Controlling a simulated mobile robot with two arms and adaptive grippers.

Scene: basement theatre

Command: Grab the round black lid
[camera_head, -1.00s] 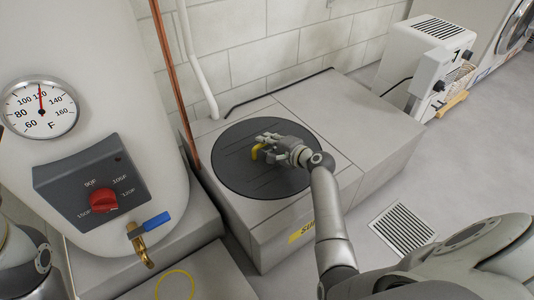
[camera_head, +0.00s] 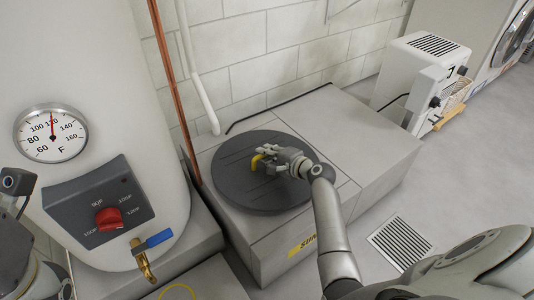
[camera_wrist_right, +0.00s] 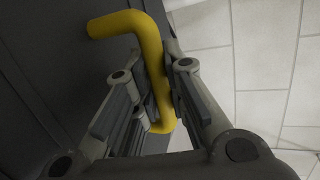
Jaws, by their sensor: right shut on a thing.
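The round black lid (camera_head: 245,190) lies level at the top of the grey sump box, and its side edge shows as a thick dark rim. It looks slightly raised, but I cannot see a gap beneath it. Its bent yellow handle (camera_head: 256,161) stands near the middle. My right gripper (camera_head: 267,156) is shut on this handle. In the right wrist view the yellow handle (camera_wrist_right: 150,50) runs between the gripper's fingers (camera_wrist_right: 158,112), with the dark lid (camera_wrist_right: 40,70) on the left. Part of my left arm shows at the left edge, without its jaws.
The grey sump box (camera_head: 350,135) stands against the white block wall. A white water heater (camera_head: 100,75) with a brass tap (camera_head: 142,262) and a copper pipe (camera_head: 172,80) are to the left. A white appliance (camera_head: 415,70) and a floor grate (camera_head: 400,242) are to the right.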

